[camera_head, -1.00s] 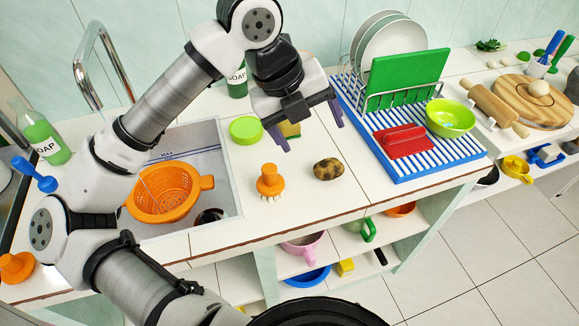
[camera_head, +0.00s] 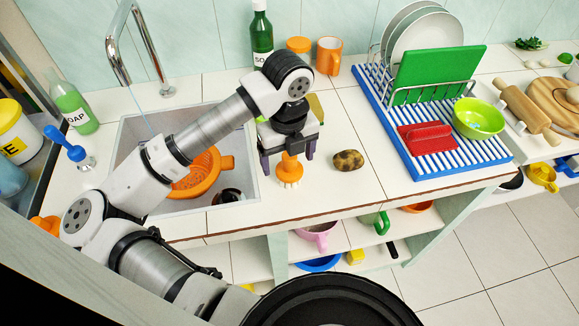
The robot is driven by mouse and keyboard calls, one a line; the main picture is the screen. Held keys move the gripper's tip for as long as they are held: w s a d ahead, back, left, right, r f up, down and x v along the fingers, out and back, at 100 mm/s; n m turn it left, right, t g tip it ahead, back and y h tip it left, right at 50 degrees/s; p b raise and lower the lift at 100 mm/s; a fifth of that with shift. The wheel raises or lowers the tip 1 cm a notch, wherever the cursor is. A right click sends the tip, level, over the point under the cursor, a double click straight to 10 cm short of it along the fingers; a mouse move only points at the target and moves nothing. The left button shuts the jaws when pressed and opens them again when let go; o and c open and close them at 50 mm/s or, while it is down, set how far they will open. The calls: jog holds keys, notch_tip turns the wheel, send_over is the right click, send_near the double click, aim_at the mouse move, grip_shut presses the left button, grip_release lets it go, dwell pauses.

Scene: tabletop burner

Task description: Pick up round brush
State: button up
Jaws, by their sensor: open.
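The round orange brush (camera_head: 289,171) stands upright on the white countertop, bristles down, between the sink and the potato. My gripper (camera_head: 287,161) is open directly above it, pointing down. One finger shows on each side of the brush's upper part. The top of the brush is hidden behind the gripper, and I cannot tell whether the fingers touch it.
A potato (camera_head: 348,160) lies just right of the brush. The sink with an orange colander (camera_head: 207,176) is to the left. A blue dish rack (camera_head: 440,165) stands farther right. The counter's front edge (camera_head: 300,214) is close in front of the brush.

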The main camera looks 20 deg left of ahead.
aim_at(289, 168)
jog(key=shift+w+d+f+p, duration=0.15)
jog(key=shift+f+p, duration=0.3)
jog(key=shift+f, duration=1.5)
jog(key=c, duration=1.1)
